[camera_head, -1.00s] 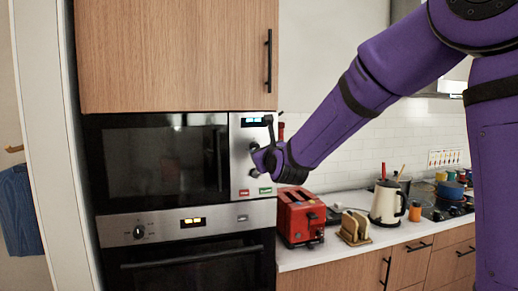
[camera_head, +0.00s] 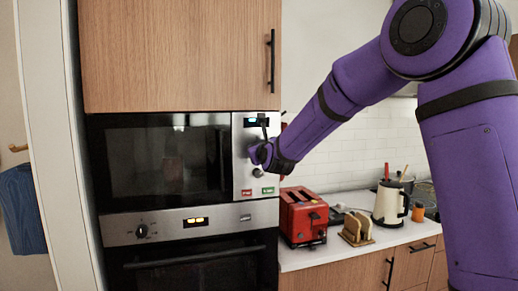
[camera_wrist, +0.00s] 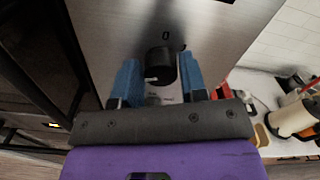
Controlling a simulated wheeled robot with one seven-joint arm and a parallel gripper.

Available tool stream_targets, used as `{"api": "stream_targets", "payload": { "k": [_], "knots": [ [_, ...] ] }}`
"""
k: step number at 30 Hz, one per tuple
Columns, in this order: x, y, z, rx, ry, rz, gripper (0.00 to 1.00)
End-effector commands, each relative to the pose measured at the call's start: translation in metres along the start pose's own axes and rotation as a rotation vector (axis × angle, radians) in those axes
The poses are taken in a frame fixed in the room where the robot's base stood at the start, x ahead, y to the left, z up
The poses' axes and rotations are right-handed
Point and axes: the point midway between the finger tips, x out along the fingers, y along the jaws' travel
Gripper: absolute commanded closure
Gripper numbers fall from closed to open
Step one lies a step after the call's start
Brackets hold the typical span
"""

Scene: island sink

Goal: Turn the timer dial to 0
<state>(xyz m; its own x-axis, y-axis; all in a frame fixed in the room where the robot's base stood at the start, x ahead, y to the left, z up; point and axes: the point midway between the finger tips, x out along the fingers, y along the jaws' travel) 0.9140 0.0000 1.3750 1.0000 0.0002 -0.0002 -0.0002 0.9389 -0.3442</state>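The microwave's silver control panel (camera_head: 242,183) is on the right of the black microwave door in the head view. My gripper (camera_head: 259,154) is at this panel and hides part of it. In the wrist view a round black dial (camera_wrist: 160,62) sits on the panel with a "0" printed just above it. A pale mark shows low on the dial's left side. The two blue fingers of my gripper (camera_wrist: 159,80) stand apart, one on each side of the dial. I cannot tell whether either finger touches it.
Another knob (camera_head: 258,173) shows below my gripper, above red and green buttons. An oven (camera_head: 125,228) is below the microwave. A red toaster (camera_head: 303,217), a toast rack (camera_head: 356,229) and a cream kettle (camera_head: 387,205) stand on the counter at right.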

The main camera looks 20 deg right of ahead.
Motion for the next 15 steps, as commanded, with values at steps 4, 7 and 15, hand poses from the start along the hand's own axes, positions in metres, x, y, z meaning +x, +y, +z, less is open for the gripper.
{"api": "stream_targets", "payload": {
  "k": [4, 7, 15],
  "knots": [
    [-0.0001, 0.0000, 0.0000, 0.000, 0.000, 0.000, 0.89],
    [-0.0002, 0.0000, 0.0000, -0.001, 0.000, 0.000, 0.89],
    [-0.0002, 0.0002, 0.0000, -0.058, 0.000, 0.000, 0.89]
  ]
}}
